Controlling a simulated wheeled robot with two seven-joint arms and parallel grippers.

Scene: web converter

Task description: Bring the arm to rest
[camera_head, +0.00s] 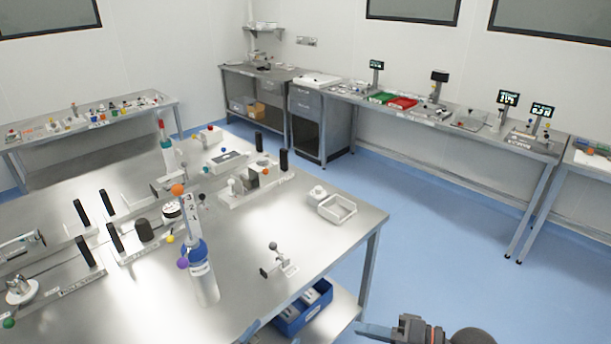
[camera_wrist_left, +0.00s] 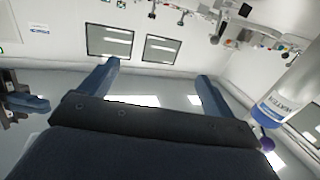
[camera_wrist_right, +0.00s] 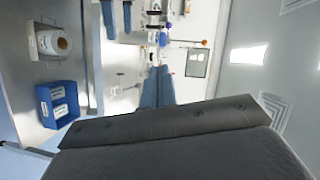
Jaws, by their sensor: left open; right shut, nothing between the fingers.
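My left gripper (camera_head: 272,337) barely shows at the bottom edge of the head view, in front of the steel table (camera_head: 340,232). In the left wrist view its two blue fingers (camera_wrist_left: 154,82) are wide apart with nothing between them. My right gripper (camera_head: 372,330) is at the bottom of the head view, right of the table's front corner, over the floor. In the right wrist view its fingers (camera_wrist_right: 158,80) are together and empty. Most of both arms is out of view.
A white bottle with a blue band (camera_head: 204,280) stands on the table, also at right in the left wrist view (camera_wrist_left: 290,95). A small metal stand (camera_head: 278,262) and white tray (camera_head: 338,208) are nearby. A blue bin (camera_head: 304,308) sits on the lower shelf. Blue floor (camera_head: 440,230) is clear.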

